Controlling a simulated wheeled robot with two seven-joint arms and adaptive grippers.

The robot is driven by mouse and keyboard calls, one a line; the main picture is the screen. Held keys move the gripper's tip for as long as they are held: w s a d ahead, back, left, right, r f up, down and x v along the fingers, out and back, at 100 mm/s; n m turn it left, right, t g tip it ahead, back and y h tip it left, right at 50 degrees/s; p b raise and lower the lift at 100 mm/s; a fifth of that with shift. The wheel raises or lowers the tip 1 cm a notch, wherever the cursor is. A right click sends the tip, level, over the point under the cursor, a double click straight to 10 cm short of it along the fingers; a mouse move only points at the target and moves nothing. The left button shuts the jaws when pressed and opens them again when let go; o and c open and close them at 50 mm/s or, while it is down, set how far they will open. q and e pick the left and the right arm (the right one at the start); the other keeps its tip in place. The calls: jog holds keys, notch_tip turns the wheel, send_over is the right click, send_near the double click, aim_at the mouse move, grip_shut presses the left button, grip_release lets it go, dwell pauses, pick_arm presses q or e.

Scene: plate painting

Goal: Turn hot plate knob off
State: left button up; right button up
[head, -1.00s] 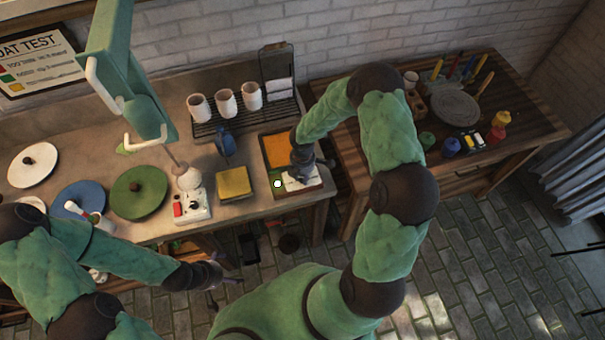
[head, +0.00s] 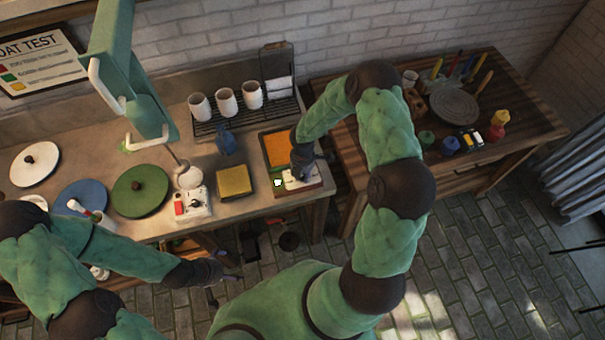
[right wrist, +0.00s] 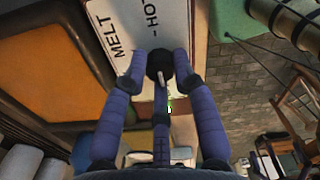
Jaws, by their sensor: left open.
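The hot plate, a brown-framed unit with an orange pad (head: 277,150), sits at the right end of the worktop. Its white label panel (head: 311,177) reads "MELT" and "HOT" in the right wrist view (right wrist: 142,30). The round black knob (right wrist: 160,64) with a pale pointer is on that panel. My right gripper (head: 296,175) is over the panel, and in the right wrist view its fingers (right wrist: 160,70) sit close on both sides of the knob. A small green light (head: 277,183) shows beside the panel. My left gripper (head: 225,285) is open and empty, low in front of the worktop.
A yellow pad (head: 235,181), a white device with a red switch (head: 193,205) and a blue bottle (head: 226,143) stand left of the hot plate. White cups (head: 227,102) stand on a rack behind. A wooden table (head: 510,110) with paints is at the right.

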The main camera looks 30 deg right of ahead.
jog(key=o, duration=0.3)
notch_tip(320, 180, up, 12)
dwell(0.6)
dwell(0.4)
jog(key=s+a+f+m+y+b, duration=0.1)
jog(key=s+a+f+m+b, duration=0.3)
jog(key=f, duration=0.5)
jog(key=s+a+f+m+y+b, duration=0.1)
jog(key=s+a+f+m+b, duration=0.4)
jog(key=f+m, duration=0.5)
jog(key=s+a+f+m+y+b, duration=0.2)
jog(key=s+a+f+m+b, duration=0.3)
jog(key=s+a+f+m, duration=0.3)
jog(key=shift+a+f, duration=0.55)
jog(key=shift+f, duration=0.1)
